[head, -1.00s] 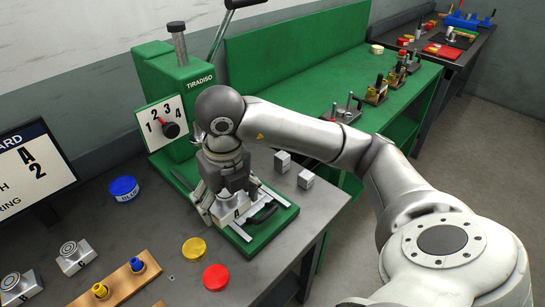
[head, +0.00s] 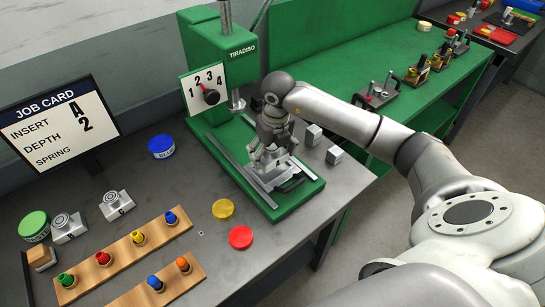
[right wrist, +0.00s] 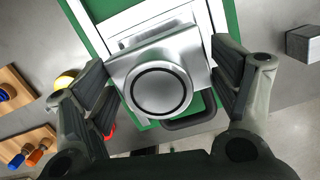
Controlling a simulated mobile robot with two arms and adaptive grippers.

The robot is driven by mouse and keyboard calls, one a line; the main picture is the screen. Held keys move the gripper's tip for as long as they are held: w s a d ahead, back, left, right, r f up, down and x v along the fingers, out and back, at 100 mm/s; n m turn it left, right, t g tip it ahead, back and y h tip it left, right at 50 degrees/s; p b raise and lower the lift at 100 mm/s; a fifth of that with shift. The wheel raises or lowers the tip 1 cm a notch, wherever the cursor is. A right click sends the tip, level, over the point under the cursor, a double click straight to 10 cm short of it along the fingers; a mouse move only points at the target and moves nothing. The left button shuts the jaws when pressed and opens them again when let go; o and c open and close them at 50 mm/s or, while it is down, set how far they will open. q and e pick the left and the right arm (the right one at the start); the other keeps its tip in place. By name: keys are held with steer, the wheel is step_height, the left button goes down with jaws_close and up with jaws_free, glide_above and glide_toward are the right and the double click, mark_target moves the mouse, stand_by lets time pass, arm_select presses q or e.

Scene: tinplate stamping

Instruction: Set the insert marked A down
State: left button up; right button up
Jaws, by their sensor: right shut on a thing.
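The insert (right wrist: 160,90) is a silver block with a round ringed boss. My right gripper (right wrist: 165,88) is shut on it, with one finger on either side, in the right wrist view. In the head view my right gripper (head: 266,160) points down over the slide carriage (head: 290,185) at the front of the green press (head: 215,50). The gripper mostly hides the insert there, and its letter is not readable. I cannot tell whether the insert touches the carriage. My left gripper is not in view.
The press ram (head: 236,102) stands behind and left of the gripper. Two small metal blocks (head: 314,134) lie right of the press base. Yellow (head: 223,209) and red (head: 241,237) discs lie in front. The job card (head: 60,120) reads insert A, depth 2.

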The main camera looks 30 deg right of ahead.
mark_target(272, 160)
steer(key=shift+w+d+f, duration=0.2)
steer(key=shift+f, duration=0.05)
step_height(272, 160, down, 2)
steer(key=shift+p, duration=0.9)
steer(key=shift+f, duration=0.55)
steer(key=o, duration=1)
steer(key=shift+f, duration=0.2)
steer(key=o, duration=0.4)
steer(key=shift+c, duration=0.2)
steer(key=shift+s+r, duration=0.1)
